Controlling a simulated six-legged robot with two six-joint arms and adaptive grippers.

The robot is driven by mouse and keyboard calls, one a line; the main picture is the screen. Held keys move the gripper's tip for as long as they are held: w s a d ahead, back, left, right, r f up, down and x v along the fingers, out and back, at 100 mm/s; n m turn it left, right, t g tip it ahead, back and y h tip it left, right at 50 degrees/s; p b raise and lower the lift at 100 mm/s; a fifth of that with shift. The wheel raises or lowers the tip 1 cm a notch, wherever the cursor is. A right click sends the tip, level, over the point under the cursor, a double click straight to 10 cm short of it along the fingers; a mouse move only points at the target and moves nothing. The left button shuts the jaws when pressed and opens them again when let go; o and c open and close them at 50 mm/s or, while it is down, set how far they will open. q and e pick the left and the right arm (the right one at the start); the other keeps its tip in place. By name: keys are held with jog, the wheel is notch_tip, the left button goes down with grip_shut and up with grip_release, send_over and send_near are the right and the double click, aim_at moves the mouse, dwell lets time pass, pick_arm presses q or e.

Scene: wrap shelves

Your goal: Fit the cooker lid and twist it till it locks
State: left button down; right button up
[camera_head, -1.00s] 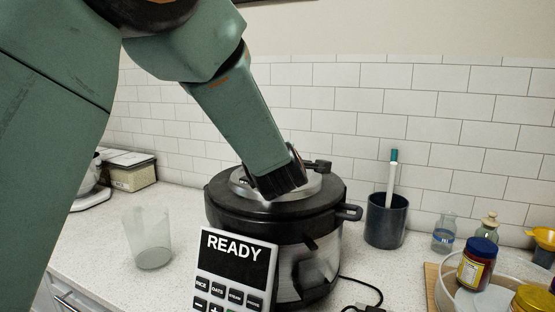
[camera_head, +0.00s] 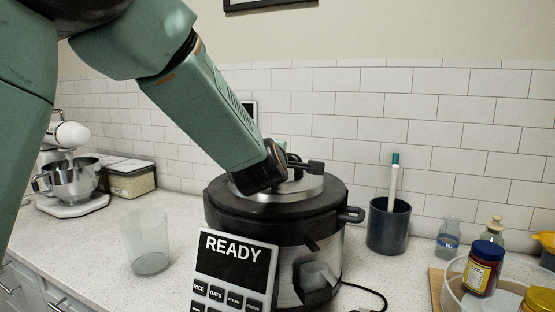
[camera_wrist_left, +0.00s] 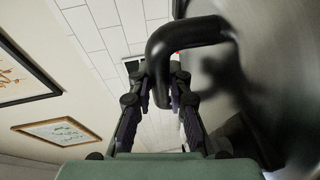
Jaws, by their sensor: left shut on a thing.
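The cooker (camera_head: 300,265) stands on the counter, a silver pot with a wide black rim and a side handle (camera_head: 351,215). Its panel (camera_head: 236,258) reads READY. The silver lid (camera_head: 312,187) sits on top within the black rim, looking level; whether it is locked cannot be told. A black bent lid handle (camera_wrist_left: 185,38) shows in the left wrist view, beside the lid's shiny metal surface (camera_wrist_left: 262,60). My left gripper (camera_wrist_left: 161,88) is shut on this handle; in the head view it (camera_head: 272,168) covers the lid's left part. My right gripper is not in view.
A clear cup (camera_head: 146,245) stands left of the cooker. A dark blue holder (camera_head: 389,228) with a pen-like stick stands to the right. Jars (camera_head: 481,266) and small bottles (camera_head: 448,238) stand farther right. A stand mixer (camera_head: 68,180) is at the far left. A black cable lies at the cooker's right.

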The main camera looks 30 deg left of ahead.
pick_arm(q)
jog(key=shift+w+r+t, duration=0.1)
jog(key=shift+r+t, duration=0.2)
jog(key=shift+r, duration=0.3)
jog(key=c, duration=1.6)
grip_release()
jog(key=o, duration=0.3)
jog(key=shift+f, duration=0.2)
jog(key=shift+o, duration=0.6)
jog(key=shift+f, duration=0.25)
